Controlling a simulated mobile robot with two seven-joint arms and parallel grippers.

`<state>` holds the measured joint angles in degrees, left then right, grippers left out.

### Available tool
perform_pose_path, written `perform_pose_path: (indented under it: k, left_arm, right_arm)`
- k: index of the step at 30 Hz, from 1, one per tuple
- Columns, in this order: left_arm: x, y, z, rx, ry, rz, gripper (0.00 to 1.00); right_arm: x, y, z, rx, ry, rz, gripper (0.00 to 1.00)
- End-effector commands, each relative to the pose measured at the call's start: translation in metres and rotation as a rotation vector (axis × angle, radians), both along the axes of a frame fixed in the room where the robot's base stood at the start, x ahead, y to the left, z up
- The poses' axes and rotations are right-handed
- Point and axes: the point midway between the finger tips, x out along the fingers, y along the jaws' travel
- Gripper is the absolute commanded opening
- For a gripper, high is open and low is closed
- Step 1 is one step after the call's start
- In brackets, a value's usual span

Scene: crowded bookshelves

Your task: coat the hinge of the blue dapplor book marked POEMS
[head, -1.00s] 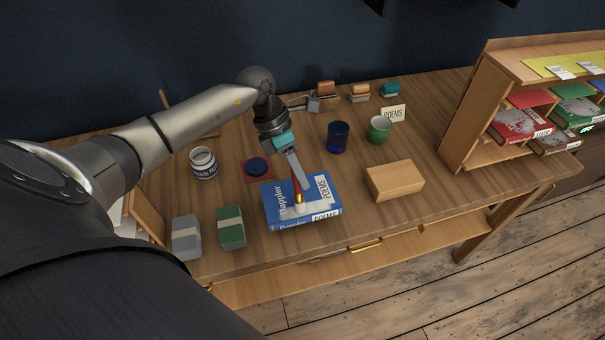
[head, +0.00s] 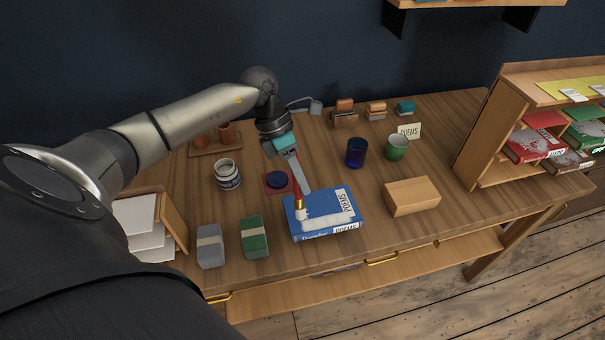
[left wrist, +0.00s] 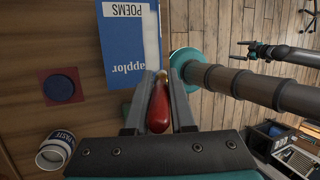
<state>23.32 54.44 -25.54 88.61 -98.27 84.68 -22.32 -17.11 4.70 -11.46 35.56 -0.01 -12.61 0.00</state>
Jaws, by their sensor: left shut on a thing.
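The blue Dapplor book (head: 318,204) marked POEMS lies flat on the table. It also shows in the left wrist view (left wrist: 125,45). A whitish strip (head: 330,221) runs along its near long edge in the head view. My left gripper (head: 298,190) is shut on a brush with a red handle (left wrist: 158,108). The brush's pale tip is down at the left end of the strip; whether it touches is unclear. A white jar labelled PASTE (head: 228,175) stands open to the left. My right gripper (left wrist: 239,50) shows small in the left wrist view, fingers apart and empty.
A dark blue round pot (head: 277,180) sits on a red mat left of the book. Green (head: 254,237) and grey (head: 208,246) blocks stand near the front edge. A wooden block (head: 412,197), blue cup (head: 356,152) and green cup (head: 397,147) stand right.

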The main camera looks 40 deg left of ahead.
Motion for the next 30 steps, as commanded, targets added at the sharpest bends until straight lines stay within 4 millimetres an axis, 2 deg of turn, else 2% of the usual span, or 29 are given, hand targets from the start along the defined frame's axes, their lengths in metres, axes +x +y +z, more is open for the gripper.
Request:
perform_pose_path:
  k: [3,12,30]
  left_arm:
    - [0.001,0.003,0.014,0.000,0.000,0.002,0.00]
    - [0.001,0.008,0.036,0.000,0.001,0.007,0.00]
    - [0.001,0.008,0.037,-0.001,0.000,0.008,0.00]
  right_arm:
    - [0.000,0.000,0.009,0.000,0.000,0.000,1.00]
    - [0.000,0.000,0.022,0.000,0.000,-0.001,1.00]
    - [-0.001,0.001,0.021,0.002,0.001,-0.001,1.00]
